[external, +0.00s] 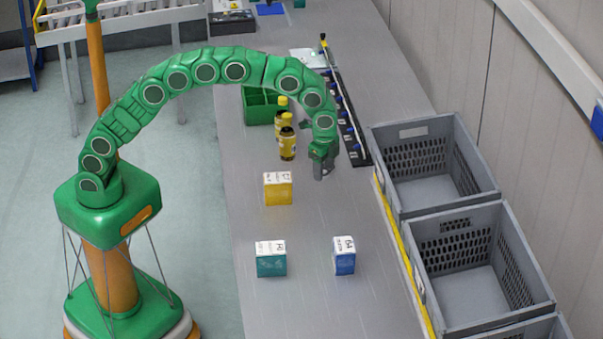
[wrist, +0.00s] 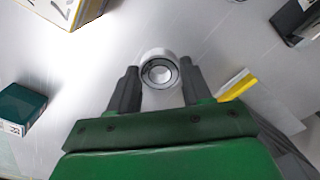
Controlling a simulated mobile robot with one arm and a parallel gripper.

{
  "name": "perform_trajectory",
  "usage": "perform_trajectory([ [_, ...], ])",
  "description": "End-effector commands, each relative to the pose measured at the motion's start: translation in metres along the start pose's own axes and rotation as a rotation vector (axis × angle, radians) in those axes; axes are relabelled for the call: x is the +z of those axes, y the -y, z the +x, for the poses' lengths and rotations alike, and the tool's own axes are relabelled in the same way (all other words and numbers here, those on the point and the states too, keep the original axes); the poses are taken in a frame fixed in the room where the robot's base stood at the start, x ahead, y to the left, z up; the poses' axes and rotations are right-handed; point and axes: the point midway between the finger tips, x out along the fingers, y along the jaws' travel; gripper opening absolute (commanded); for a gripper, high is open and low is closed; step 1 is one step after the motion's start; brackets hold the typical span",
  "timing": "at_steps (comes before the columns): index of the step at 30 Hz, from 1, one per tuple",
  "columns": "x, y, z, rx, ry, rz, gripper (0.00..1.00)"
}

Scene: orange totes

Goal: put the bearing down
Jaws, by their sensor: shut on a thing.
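The bearing (wrist: 160,72) is a small silver ring with a dark inner band, seen in the wrist view between my two dark fingers. My gripper (wrist: 159,88) is shut on it. In the external view my gripper (external: 321,172) points down over the grey table (external: 310,215), right of the yellow box. The bearing cannot be made out in that view, and the gap between it and the table is unclear.
A yellow box (external: 278,189), a teal box (external: 271,259) and a blue box (external: 344,256) stand on the table. Two yellow-capped bottles (external: 287,142) and a green bin (external: 258,106) are behind. Grey crates (external: 478,262) line the right edge. The table's front middle is clear.

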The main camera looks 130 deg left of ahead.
Motion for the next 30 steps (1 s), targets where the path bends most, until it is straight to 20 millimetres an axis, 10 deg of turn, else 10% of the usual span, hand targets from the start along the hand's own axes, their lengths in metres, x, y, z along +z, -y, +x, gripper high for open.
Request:
perform_trajectory([
  [30,-0.036,0.024,0.078,0.001,0.002,0.001,0.16],
])
